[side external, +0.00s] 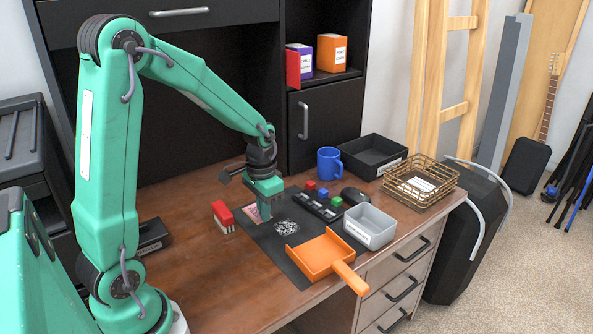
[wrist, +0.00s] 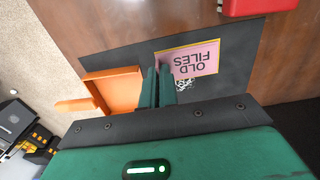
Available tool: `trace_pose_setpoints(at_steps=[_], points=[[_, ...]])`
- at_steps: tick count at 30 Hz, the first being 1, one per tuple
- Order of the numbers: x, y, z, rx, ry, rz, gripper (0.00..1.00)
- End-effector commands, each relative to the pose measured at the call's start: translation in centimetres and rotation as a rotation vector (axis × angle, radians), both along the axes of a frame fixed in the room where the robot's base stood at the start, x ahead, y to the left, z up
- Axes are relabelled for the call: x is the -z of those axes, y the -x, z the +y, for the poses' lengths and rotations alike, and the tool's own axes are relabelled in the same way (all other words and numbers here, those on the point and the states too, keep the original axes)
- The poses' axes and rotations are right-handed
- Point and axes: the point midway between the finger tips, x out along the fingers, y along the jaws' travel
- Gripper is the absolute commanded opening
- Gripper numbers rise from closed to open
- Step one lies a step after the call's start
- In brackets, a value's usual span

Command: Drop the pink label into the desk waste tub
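The pink label (wrist: 190,60) reads "OLD FILES" and has a yellow edge; it lies over the dark mat in the wrist view. In the side view the label (side external: 253,212) is partly hidden behind my gripper (side external: 266,212). My gripper points down, low over the mat. In the wrist view its two fingers (wrist: 157,70) are close together at the label's left edge. I cannot tell whether they pinch it. A grey tub (side external: 370,226) with a white tag stands at the desk's right front; its tag is too small to read.
An orange dustpan (side external: 318,256) lies in front of the grey tub. A red stapler-like block (side external: 223,215), blue mug (side external: 329,162), black tray (side external: 372,152) and wire basket (side external: 423,180) surround the mat.

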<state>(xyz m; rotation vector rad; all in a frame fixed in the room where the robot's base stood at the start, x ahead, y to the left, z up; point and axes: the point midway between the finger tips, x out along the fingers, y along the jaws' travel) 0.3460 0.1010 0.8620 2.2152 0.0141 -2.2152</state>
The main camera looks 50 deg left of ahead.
Motion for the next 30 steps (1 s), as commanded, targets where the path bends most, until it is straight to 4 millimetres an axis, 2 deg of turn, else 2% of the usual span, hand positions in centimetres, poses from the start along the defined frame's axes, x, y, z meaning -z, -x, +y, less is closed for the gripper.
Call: trace_pose_setpoints(at_steps=[8, 14, 20, 30], points=[[0.0, -0.1, 0.0, 0.000, 0.000, 0.000, 0.00], [-0.3, -1.4, -0.3, 0.002, 0.000, 0.000, 0.00], [-0.9, -4.4, -1.0, 0.002, 0.000, -0.001, 0.00], [-2.2, -11.3, -3.8, 0.001, 0.000, 0.000, 0.00]])
